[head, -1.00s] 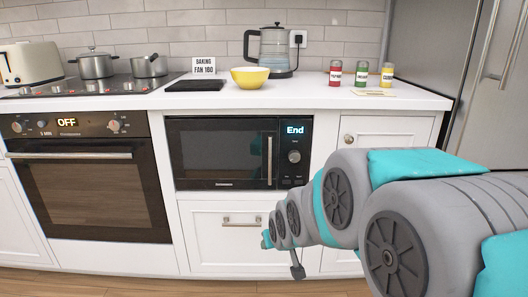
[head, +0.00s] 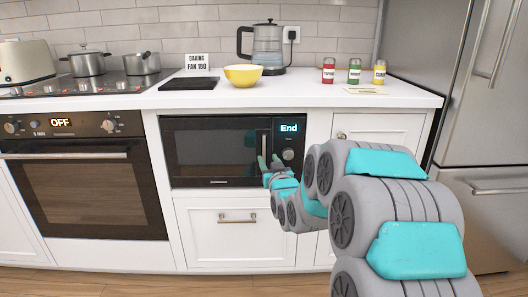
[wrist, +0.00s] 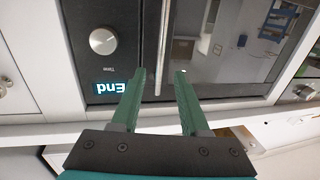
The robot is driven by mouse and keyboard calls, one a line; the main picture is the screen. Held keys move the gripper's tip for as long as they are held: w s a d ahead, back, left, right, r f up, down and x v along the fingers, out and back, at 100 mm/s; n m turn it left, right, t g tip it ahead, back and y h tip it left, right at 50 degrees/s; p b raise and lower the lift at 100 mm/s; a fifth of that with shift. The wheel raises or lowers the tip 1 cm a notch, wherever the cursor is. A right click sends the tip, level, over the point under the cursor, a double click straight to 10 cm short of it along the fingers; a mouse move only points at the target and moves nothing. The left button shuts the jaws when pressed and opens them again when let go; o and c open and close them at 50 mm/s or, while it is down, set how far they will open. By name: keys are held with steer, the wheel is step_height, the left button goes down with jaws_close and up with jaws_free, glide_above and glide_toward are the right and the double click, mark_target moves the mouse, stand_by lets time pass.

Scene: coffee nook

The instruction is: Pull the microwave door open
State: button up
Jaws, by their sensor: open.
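The black microwave (head: 215,182) is built into the white cabinets, and its door (head: 210,145) is shut. Its vertical silver handle (head: 264,138) is on the right side of the door, beside a lit "End" display and a knob. My gripper (head: 270,162) is at the lower part of the handle. In the wrist view my gripper (wrist: 160,74) is open, and the handle (wrist: 163,45) shows between its two green fingers. I cannot tell whether a finger touches it. The knob (wrist: 103,41) is left of the fingers there.
An oven (head: 88,185) is to the left and a steel fridge (head: 455,90) to the right. A drawer handle (head: 237,217) sticks out below the microwave. A yellow bowl (head: 243,75) and a kettle (head: 266,45) stand on the counter above. The floor in front is clear.

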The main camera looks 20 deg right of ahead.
mark_target(264, 152)
steer(key=w, duration=0.4)
steer(key=w+p, duration=0.1)
steer(key=w, duration=0.1)
steer(key=shift+w+d, duration=0.25)
steer(key=shift+w, duration=0.1)
jaws_close()
stand_by(1.1)
